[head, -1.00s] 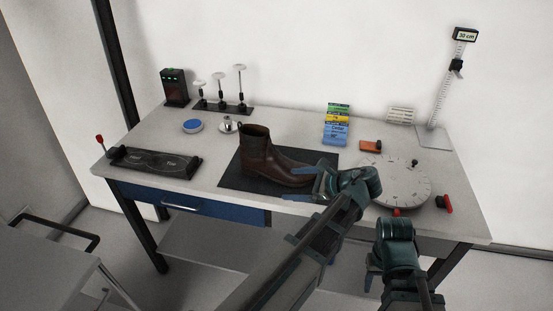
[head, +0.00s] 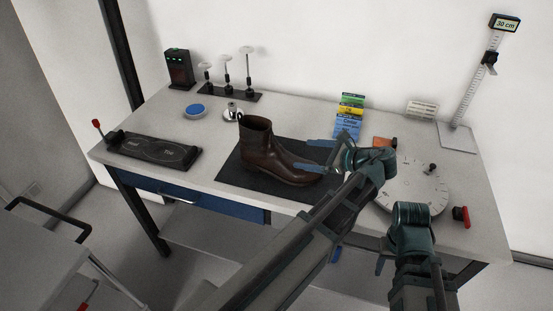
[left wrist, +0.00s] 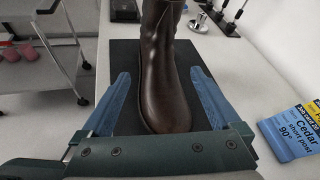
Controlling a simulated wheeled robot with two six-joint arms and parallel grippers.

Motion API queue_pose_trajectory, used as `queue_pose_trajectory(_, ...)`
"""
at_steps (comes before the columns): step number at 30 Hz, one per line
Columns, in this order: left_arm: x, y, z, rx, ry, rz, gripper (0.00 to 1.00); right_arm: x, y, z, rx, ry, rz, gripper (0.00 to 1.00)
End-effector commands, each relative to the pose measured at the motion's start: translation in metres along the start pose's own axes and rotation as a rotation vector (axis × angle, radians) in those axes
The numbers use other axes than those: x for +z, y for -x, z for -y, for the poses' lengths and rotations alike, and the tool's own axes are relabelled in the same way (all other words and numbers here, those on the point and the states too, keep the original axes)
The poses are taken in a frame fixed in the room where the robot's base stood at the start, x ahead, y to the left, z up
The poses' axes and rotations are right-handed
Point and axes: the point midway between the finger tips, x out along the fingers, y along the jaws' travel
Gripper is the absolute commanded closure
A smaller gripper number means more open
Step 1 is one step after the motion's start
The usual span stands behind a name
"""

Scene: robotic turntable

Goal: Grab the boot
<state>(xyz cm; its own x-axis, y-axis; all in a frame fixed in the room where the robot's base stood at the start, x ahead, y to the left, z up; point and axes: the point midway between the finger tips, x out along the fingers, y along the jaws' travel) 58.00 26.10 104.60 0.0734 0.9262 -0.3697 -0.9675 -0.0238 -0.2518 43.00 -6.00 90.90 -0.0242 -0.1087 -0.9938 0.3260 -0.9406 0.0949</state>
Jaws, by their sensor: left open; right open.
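The brown ankle boot (head: 262,152) stands upright on a dark mat (head: 232,172), its toe pointing right. My left gripper (head: 302,155) is open at the toe end of the boot. In the left wrist view the boot (left wrist: 160,75) lies ahead between the two blue fingers of the left gripper (left wrist: 159,76), with a gap on each side and nothing gripped. My right gripper (head: 362,262) is low at the table's front edge, open and partly hidden by its arm.
A round white turntable (head: 412,187) lies right of the left gripper. Cards (head: 349,115) and an orange block (head: 383,143) are behind it. A height gauge (head: 458,137), a blue disc (head: 195,110), small posts (head: 228,80) and a black panel (head: 152,150) stand around the table.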

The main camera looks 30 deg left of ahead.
Motion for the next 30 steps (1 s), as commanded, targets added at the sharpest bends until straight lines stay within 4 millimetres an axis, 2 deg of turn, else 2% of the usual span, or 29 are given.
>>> queue_pose_trajectory(1, -0.003, -0.014, -0.002, 0.003, 0.002, 0.001, 0.03, -0.001, -0.009, 0.001, 0.000, 0.000, 0.000, 0.50)
queue_pose_trajectory(3, -0.003, -0.027, -0.002, 0.004, 0.001, 0.001, 0.03, -0.001, -0.013, 0.001, 0.000, 0.000, 0.000, 0.50)
queue_pose_trajectory(7, -0.003, -0.047, -0.001, 0.003, 0.001, 0.001, 0.03, -0.001, -0.020, 0.002, 0.000, 0.000, 0.000, 0.50)
queue_pose_trajectory(12, -0.001, -0.059, 0.000, 0.001, 0.000, 0.000, 0.03, -0.002, -0.023, 0.002, 0.000, 0.000, 0.000, 0.50)
queue_pose_trajectory(20, -0.001, -0.063, 0.000, 0.000, 0.000, 0.000, 0.03, -0.002, -0.024, 0.002, 0.000, 0.000, 0.000, 0.50)
queue_pose_trajectory(23, -0.002, -0.072, 0.001, 0.001, 0.000, 0.000, 0.03, -0.002, -0.028, 0.003, 0.000, 0.000, 0.000, 0.50)
queue_pose_trajectory(30, -0.004, -0.106, 0.003, 0.002, 0.001, 0.000, 0.03, -0.003, -0.042, 0.004, 0.000, 0.000, 0.000, 0.50)
